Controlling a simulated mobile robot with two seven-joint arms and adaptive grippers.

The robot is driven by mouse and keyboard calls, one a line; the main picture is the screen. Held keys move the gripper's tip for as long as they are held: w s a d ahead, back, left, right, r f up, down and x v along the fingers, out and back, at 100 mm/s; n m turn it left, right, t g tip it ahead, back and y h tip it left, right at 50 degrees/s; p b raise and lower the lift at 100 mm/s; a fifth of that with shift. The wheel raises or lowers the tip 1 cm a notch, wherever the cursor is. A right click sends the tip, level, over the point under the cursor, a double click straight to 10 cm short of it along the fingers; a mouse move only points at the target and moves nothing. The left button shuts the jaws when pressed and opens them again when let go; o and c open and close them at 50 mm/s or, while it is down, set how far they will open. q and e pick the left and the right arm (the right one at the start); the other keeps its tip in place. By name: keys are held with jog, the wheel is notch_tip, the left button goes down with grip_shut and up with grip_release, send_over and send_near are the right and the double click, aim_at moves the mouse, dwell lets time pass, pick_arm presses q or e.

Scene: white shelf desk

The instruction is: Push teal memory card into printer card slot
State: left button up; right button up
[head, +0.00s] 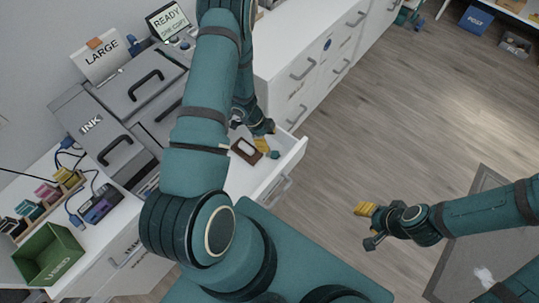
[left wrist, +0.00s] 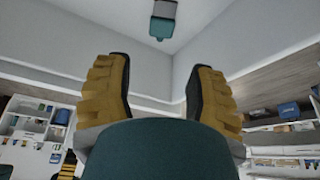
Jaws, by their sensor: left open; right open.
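The grey printer (head: 120,103) stands on the white desk at the left, with a lit READY screen (head: 167,21) at its back. I cannot make out its card slot; my left arm covers part of the machine. My left gripper (head: 262,146) is over the open white drawer, partly behind its own arm. A small teal piece (head: 274,155) shows beside its yellow finger; I cannot tell if it is the memory card. In the left wrist view the gripper (left wrist: 160,85) is open with nothing between its fingers. My right gripper (head: 362,209) is open and empty above the floor.
The drawer (head: 291,163) juts out in front of the printer, with a brown-framed item (head: 245,151) in it. The floor at the right is mostly clear.

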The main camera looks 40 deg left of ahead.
aim_at(277, 154)
pick_arm(q)
jog(key=b+x, duration=0.1)
jog(key=x, duration=0.4)
jog(key=shift+f, duration=0.2)
jog(key=b+x, duration=0.2)
jog(key=x, duration=0.3)
jog(key=shift+f, duration=0.1)
jog(key=c, duration=0.7)
pick_arm(e)
jog(key=f, duration=0.3)
jog(key=shift+w+f, duration=0.25)
jog(key=shift+w, duration=0.05)
